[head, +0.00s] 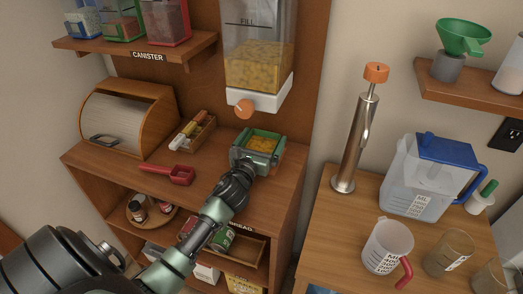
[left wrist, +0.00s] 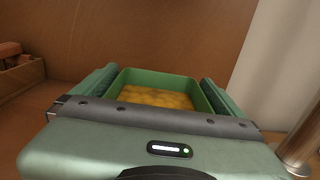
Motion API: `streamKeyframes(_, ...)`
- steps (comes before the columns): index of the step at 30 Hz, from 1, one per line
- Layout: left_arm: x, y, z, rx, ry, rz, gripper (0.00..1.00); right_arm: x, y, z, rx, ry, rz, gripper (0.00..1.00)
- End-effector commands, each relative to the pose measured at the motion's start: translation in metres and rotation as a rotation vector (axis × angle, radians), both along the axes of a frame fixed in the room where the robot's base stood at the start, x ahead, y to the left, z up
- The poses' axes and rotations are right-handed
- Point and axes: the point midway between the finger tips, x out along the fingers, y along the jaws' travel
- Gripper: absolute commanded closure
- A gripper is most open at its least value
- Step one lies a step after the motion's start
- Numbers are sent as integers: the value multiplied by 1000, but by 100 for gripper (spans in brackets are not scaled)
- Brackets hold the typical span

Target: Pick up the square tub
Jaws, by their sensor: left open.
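The square tub (head: 263,143) is green and holds yellow-orange contents. It stands on the wooden counter below and a little right of the dispenser spout. It also shows in the left wrist view (left wrist: 158,77). My left gripper (head: 258,150) is at the tub, its fingers (left wrist: 155,92) on either side of the tub's walls. The gripper is open. The tub's near wall is hidden by the gripper body; whether the fingers touch the sides I cannot tell. My right gripper is not in view.
A pasta dispenser (head: 259,75) with an orange knob (head: 244,109) hangs above the tub. A red scoop (head: 170,173), a small wooden box (head: 193,133) and a bread box (head: 125,120) are to the left. A steel cylinder (head: 354,145) and a jug (head: 425,180) stand right.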

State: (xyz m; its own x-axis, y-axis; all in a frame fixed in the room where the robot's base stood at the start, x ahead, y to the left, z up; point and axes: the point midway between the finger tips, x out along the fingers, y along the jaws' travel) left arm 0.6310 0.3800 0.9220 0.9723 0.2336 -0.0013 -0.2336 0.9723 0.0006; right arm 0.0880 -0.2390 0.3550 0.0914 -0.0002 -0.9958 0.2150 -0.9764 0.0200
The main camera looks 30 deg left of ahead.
Motion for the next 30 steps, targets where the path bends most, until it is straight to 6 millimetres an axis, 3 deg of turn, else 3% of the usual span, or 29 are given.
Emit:
streamKeyframes(7,3,1,0,0,0,0,0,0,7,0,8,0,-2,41)
streamKeyframes(8,3,1,0,0,0,0,6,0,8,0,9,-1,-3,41)
streamKeyframes(13,3,1,0,0,0,0,53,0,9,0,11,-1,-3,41)
streamKeyframes(30,-2,0,10,3,-1,-1,54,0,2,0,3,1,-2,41)
